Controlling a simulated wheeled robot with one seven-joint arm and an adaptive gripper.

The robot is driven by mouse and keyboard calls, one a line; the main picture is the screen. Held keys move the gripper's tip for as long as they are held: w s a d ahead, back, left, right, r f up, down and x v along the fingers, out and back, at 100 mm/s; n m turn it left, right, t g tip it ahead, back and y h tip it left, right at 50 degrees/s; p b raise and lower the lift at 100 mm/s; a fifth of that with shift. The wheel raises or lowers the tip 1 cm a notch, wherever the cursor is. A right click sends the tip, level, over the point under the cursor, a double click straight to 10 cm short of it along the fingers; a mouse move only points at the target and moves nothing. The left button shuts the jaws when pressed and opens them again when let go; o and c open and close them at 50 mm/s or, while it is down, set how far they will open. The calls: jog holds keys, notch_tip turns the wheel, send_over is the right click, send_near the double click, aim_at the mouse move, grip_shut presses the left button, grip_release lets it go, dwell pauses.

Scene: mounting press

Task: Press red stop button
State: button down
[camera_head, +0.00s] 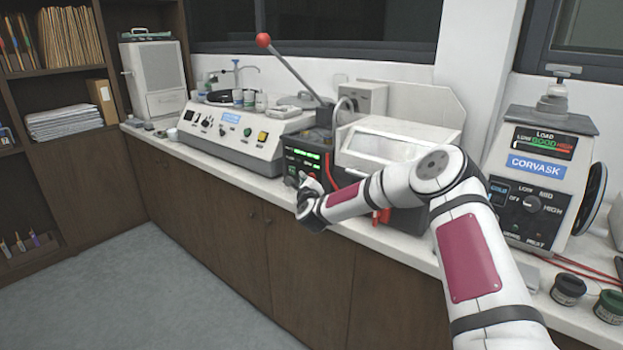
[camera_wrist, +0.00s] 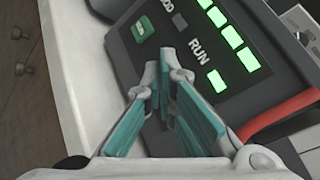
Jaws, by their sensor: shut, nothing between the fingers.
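The mounting press (camera_head: 308,155) stands on the counter, with a black front panel, green lit readouts and red trim. My gripper (camera_head: 305,181) is at the lower part of that panel, at the counter's front edge. In the wrist view my gripper (camera_wrist: 160,66) is shut and empty, its teal-padded fingers tilted over the panel's lower edge. The panel (camera_wrist: 190,45) shows a green button (camera_wrist: 144,27), a "RUN" label and green lit squares (camera_wrist: 234,38). I cannot make out a red stop button; the fingers hide part of the panel. Contact cannot be told.
A red bar (camera_wrist: 276,115) runs along the panel's side. A long lever with a red ball (camera_head: 263,40) rises above the press. A grinder-polisher (camera_head: 225,133) stands left; the Corvask machine (camera_head: 540,165) and small jars (camera_head: 568,288) are right. The floor in front is clear.

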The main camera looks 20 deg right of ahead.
jog(key=shift+s+a, duration=0.15)
jog(key=shift+a, duration=0.1)
jog(key=shift+s+a+p, duration=0.6)
jog(key=shift+s+a, duration=0.15)
jog(key=shift+a, duration=0.3)
jog(key=shift+s+a+p, duration=0.55)
jog(key=shift+s+a, duration=0.2)
jog(key=shift+a, duration=0.25)
